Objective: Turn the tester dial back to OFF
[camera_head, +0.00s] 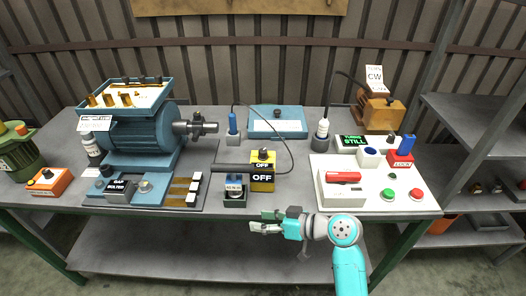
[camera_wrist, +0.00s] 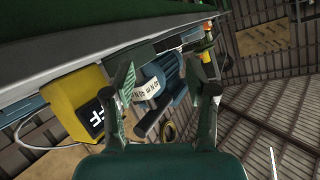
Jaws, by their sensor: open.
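The yellow tester (camera_head: 262,181) stands near the front middle of the bench. Its black front label reads OFF, and a second OFF label sits above it. A dark dial (camera_head: 263,154) is on its top; its exact pointer angle is too small to tell. My gripper (camera_head: 264,222) is open and empty at the bench's front edge, in front of and below the tester, pointing left. In the wrist view my gripper (camera_wrist: 163,72) has its fingers apart, with nothing between them. The tester (camera_wrist: 75,100) shows tilted at the left there, apart from the fingers, its dial not visible.
A small dark holder (camera_head: 235,192) stands just left of the tester. A blue motor (camera_head: 140,138) is at left. A white panel (camera_head: 375,194) with a red handle and buttons is at right. A black cable loops behind the tester. Free room lies in front of the bench.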

